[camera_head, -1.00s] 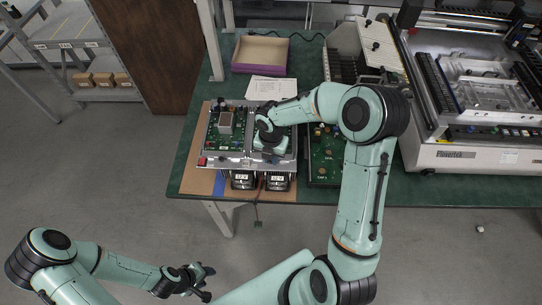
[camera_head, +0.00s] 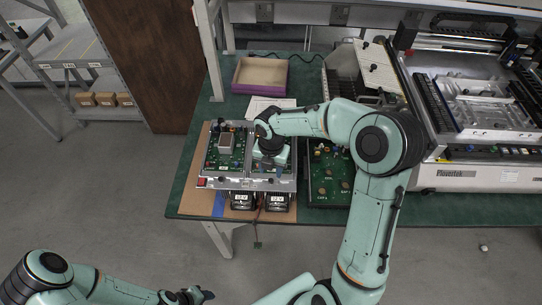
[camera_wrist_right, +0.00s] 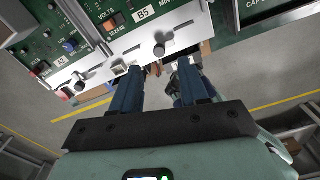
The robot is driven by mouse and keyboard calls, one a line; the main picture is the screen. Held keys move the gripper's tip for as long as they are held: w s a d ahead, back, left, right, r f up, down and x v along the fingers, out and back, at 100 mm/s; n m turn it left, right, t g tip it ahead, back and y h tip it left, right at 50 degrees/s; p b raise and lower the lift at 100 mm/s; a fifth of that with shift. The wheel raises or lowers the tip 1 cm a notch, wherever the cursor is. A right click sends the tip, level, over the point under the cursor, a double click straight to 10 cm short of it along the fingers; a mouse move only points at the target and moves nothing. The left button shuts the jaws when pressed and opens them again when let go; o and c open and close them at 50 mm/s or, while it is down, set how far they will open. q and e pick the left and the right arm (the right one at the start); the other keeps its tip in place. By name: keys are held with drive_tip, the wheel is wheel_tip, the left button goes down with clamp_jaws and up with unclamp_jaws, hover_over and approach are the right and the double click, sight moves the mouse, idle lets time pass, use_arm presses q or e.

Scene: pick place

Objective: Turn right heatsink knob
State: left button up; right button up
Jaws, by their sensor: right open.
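The test fixture (camera_head: 240,184) lies at the table's front edge, with green circuit boards and two black meter-like units (camera_head: 243,201) at its front. My right gripper (camera_head: 270,163) is over its right half, and the arm hides part of the board there. In the right wrist view, the two blue fingers of my right gripper (camera_wrist_right: 157,78) are apart, with nothing seen held between them. I cannot tell which knob is the right heatsink one. My left gripper (camera_head: 192,296) is low at the bottom edge, away from the table.
A second green board (camera_head: 328,182) lies right of the fixture. An open purple-sided box (camera_head: 260,75) and white paper (camera_head: 268,106) are behind it. A large machine (camera_head: 475,175) fills the table's right side. In the wrist view, another knob (camera_wrist_right: 79,86) is on the strip.

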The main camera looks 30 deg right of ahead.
sight(271, 180)
wheel_tip(271, 180, up, 8)
drive_tip(key=shift+f, duration=0.15)
idle(0.6)
